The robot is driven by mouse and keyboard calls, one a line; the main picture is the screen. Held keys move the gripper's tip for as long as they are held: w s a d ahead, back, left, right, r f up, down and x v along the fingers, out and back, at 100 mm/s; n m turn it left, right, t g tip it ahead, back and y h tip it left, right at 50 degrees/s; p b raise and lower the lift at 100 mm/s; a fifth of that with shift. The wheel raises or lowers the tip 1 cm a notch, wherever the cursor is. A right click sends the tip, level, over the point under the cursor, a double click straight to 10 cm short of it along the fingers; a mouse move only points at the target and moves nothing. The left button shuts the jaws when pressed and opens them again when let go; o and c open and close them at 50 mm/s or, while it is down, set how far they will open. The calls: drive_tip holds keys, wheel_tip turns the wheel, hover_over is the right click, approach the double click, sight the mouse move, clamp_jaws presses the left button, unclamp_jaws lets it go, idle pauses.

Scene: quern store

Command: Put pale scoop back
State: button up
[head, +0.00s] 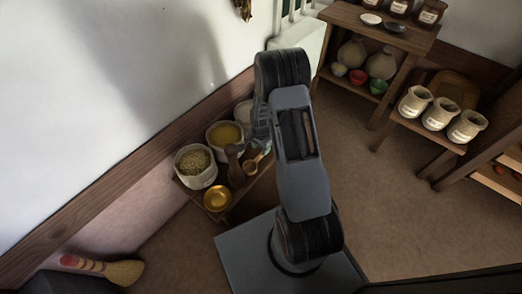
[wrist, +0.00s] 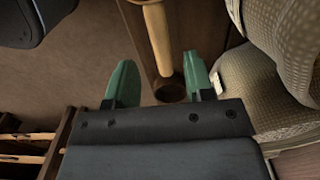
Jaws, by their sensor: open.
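A pale wooden scoop (head: 250,167) shows beside my gripper at the low table in the head view. In the wrist view, a pale wooden handle (wrist: 157,38) runs down from the top edge between my gripper's (wrist: 160,72) two green fingers, towards a dark round end (wrist: 169,90). I cannot tell whether the handle and dark end are one piece. The fingers are apart, with a visible gap on each side of the handle. My arm hides part of the table in the head view.
The low table (head: 222,216) is crowded: a sack of grain (head: 196,168), a sack of yellow meal (head: 225,136), a brass bowl (head: 217,198) and a dark brown vessel (head: 235,168). A brush (head: 115,272) lies lower left. Shelves with labelled jars (head: 415,102) stand right.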

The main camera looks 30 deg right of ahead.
sight(261, 154)
wheel_tip(261, 154, up, 6)
drive_tip(key=p, duration=0.2)
drive_tip(key=shift+r, duration=0.2)
idle(0.4)
